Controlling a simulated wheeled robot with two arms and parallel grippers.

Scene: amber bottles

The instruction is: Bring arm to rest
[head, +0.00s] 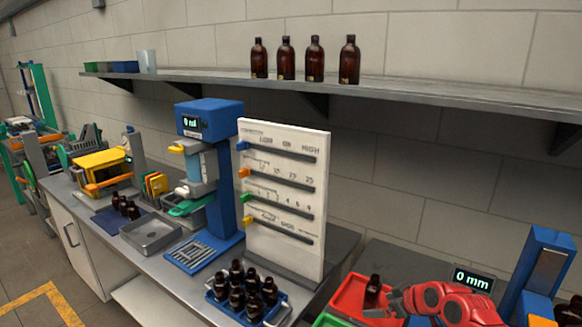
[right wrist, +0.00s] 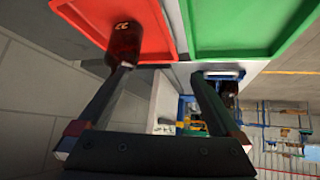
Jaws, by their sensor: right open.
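My right gripper (head: 396,301), on a red arm, is at the lower right of the head view. In the right wrist view its two fingers (right wrist: 162,74) are spread apart with nothing between them. A dark amber bottle (head: 373,289) stands in the red tray (head: 347,298), just left of the gripper. In the right wrist view the bottle (right wrist: 123,42) shows close by one fingertip; I cannot tell if they touch. My left gripper is not in view.
Several amber bottles stand on the wall shelf (head: 440,86), and more sit in a blue rack (head: 222,312). A green tray (right wrist: 235,25) adjoins the red one. A white slider panel (head: 283,205) and a blue device with a display (head: 540,275) stand nearby.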

